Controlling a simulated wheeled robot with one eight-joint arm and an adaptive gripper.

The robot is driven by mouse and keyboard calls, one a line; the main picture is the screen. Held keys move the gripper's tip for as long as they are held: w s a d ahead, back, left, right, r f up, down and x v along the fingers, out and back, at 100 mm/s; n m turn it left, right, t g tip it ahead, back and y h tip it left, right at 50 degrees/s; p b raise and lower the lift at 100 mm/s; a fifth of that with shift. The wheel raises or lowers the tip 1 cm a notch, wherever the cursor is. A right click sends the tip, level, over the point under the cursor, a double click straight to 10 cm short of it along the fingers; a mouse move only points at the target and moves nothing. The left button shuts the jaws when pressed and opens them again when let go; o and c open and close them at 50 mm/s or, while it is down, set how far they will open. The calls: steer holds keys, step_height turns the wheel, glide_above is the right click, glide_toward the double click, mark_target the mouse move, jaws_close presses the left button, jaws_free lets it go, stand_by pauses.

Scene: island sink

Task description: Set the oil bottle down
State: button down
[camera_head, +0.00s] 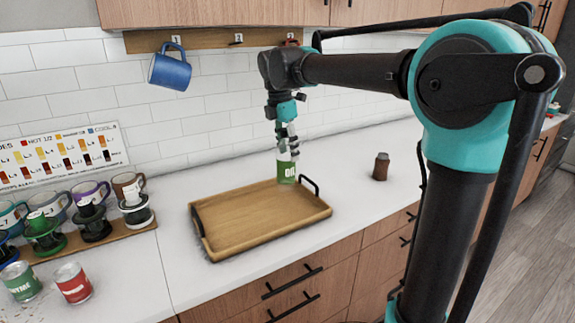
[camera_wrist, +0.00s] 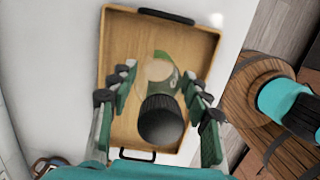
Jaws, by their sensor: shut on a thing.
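The oil bottle (camera_head: 286,172) has a green label with white letters and a clear upper part. My gripper (camera_head: 287,148) is shut on its upper part from above and holds it upright. In the head view the bottle is at the back right of the wooden tray (camera_head: 250,215), by a black handle. In the wrist view the bottle's dark cap (camera_wrist: 161,122) is between the fingers of my gripper (camera_wrist: 158,82), with the tray (camera_wrist: 120,30) below. I cannot tell whether the bottle's base touches the tray.
A small brown bottle (camera_head: 381,167) stands right of the tray. A blue mug (camera_head: 171,68) hangs above. The tray's middle is clear.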

mark_target(283, 130)
steer(key=shift+f, duration=2.6)
steer(key=c, duration=0.7)
jaws_free()
steer(key=r, duration=0.4)
steer(key=a+r, duration=0.1)
steer(key=r, duration=0.3)
steer(key=s+r, duration=0.1)
steer(key=r, duration=0.3)
steer(key=shift+a, duration=0.25)
